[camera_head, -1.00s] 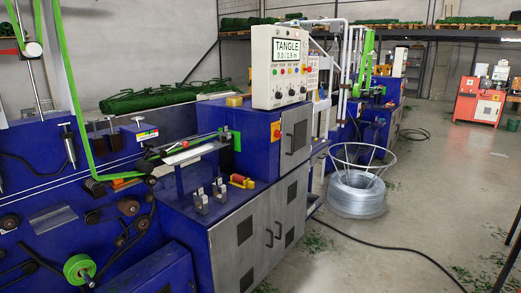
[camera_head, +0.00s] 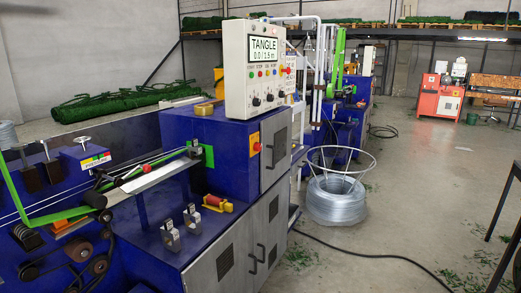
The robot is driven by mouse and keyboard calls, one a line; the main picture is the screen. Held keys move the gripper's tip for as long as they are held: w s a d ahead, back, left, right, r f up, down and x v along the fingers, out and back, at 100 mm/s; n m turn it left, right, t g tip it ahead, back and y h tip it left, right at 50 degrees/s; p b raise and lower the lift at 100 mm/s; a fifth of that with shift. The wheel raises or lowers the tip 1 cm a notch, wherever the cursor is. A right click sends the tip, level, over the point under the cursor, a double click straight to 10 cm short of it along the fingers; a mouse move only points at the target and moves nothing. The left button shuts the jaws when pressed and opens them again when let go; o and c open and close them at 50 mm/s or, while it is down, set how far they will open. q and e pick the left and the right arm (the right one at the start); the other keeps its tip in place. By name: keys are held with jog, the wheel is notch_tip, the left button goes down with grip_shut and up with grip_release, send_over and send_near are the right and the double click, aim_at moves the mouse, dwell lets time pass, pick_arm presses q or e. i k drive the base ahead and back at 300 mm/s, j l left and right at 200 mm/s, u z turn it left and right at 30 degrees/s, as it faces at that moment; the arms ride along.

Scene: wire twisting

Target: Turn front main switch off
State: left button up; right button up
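A red rotary switch on a yellow plate (camera_head: 255,144) sits on the front face of the blue machine cabinet (camera_head: 210,143), just below the control box. It looks like the front main switch; its knob is too small to tell which way it points. The white control box (camera_head: 252,68) above shows a lit display reading "TANGLE", with small coloured buttons and black knobs below it. A red button (camera_head: 287,70) is on the box's right side. Neither of my grippers is in view.
A coil of wire (camera_head: 336,200) in a round wire holder stands on the floor right of the machine. A black cable (camera_head: 375,257) crosses the floor. A dark metal frame (camera_head: 503,220) stands at the right edge. Open floor lies between.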

aim_at(257, 147)
jog(key=i+l+z, duration=0.1)
jog(key=i+l, duration=0.6)
jog(key=i, duration=0.05)
